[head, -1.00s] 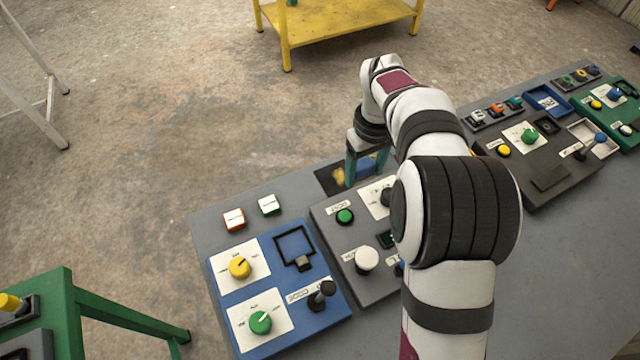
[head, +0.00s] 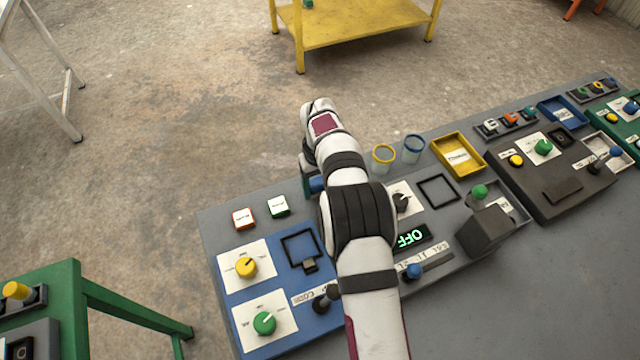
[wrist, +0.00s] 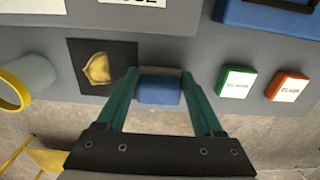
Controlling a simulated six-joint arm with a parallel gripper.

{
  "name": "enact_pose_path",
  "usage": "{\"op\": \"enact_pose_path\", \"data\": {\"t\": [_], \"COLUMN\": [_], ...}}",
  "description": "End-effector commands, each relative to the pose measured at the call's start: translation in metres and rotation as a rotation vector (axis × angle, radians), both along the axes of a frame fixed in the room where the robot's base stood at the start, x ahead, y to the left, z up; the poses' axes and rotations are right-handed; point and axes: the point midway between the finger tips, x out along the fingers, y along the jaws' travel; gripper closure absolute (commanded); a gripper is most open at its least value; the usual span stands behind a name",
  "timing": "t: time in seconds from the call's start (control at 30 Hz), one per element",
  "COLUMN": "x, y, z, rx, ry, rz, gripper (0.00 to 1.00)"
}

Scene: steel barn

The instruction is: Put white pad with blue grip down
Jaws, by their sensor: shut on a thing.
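My gripper (wrist: 160,108) is shut on a blue block-like grip (wrist: 158,90), held between its two green fingers in the wrist view. A thin greyish edge shows just beyond the grip; the white pad's face is hidden. In the head view my gripper (head: 307,182) is at the far edge of the grey console (head: 222,225), right of the white button with a green rim (head: 279,206), with a bit of the blue grip (head: 317,184) showing. I cannot tell whether the pad touches the console.
A black square with a gold emblem (wrist: 97,66) lies beside the gripper in the wrist view. An orange-rimmed white button (head: 244,217), blue panel (head: 285,318), two round cups (head: 383,158) and a yellow tray (head: 457,156) are around. Bare console surface lies between black square and buttons.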

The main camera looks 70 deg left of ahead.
Motion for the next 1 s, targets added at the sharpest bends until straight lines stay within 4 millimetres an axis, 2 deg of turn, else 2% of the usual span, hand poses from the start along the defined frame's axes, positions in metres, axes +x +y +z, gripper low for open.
{"op": "enact_pose_path", "data": {"t": [0.07, 0.1, 0.23, 0.27, 0.57, 0.67, 0.9, 1.0], "x": [0.000, 0.000, 0.000, 0.000, 0.000, 0.001, 0.000, 0.000], "y": [0.000, 0.000, 0.000, 0.000, 0.000, 0.001, 0.000, 0.000], "z": [-0.002, -0.003, -0.003, -0.003, 0.001, 0.020, 0.088, 0.107], "rx": [-0.001, 0.000, 0.000, 0.000, 0.001, 0.003, 0.003, 0.002], "ry": [0.000, 0.000, 0.000, 0.000, 0.000, -0.002, -0.001, 0.000], "rz": [0.000, -0.001, 0.000, 0.000, 0.000, 0.001, 0.001, 0.001], "gripper": [1.00, 0.28, 0.04, 0.01, 0.01, 0.01, 0.01, 0.01]}}
